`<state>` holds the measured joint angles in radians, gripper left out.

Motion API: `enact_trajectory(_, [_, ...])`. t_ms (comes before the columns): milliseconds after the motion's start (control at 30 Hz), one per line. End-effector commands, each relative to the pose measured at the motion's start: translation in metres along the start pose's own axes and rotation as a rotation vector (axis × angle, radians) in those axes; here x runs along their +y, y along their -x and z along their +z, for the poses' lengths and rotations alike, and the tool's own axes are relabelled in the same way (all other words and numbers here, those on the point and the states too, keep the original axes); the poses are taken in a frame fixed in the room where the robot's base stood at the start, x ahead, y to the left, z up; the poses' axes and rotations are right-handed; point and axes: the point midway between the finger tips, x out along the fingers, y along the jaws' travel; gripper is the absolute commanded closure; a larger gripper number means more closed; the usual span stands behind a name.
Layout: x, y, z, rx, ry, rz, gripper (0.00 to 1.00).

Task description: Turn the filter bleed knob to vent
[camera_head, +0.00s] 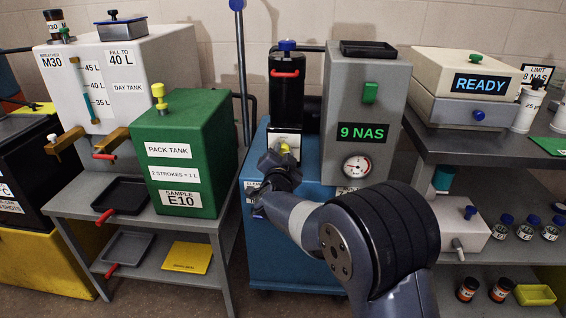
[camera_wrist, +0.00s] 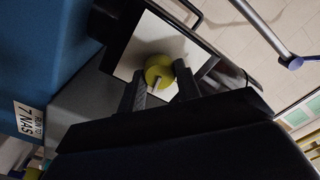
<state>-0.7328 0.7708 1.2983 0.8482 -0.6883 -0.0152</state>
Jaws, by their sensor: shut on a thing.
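In the wrist view the round yellow knob (camera_wrist: 157,68) stands before the white plate (camera_wrist: 180,48). The two dark fingers of my gripper (camera_wrist: 161,86) lie on either side of it, shut on it. A short pale stem shows between the fingers. Any vent marking on the plate is not readable.
The grey cabinet (camera_head: 362,110) with a "9 NAS" display and gauge stands close on the right of the filter. The green pack tank (camera_head: 190,125) stands to the left. A blue cart (camera_head: 290,260) is below. A bench (camera_head: 460,150) with bottles is farther right.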

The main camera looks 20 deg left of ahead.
Motion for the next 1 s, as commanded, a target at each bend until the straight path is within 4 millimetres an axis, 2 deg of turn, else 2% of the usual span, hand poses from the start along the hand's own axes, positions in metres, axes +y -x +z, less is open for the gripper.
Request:
enact_trajectory(400, [0.0002, -0.0003, -0.0006, 0.003, -0.184, -0.001, 0.91])
enact_trajectory(967, [-0.0004, -0.0004, -0.0014, 0.002, -0.211, -0.001, 0.91])
enact_trajectory(1000, [-0.0004, -0.0004, -0.0014, 0.002, -0.21, -0.001, 0.65])
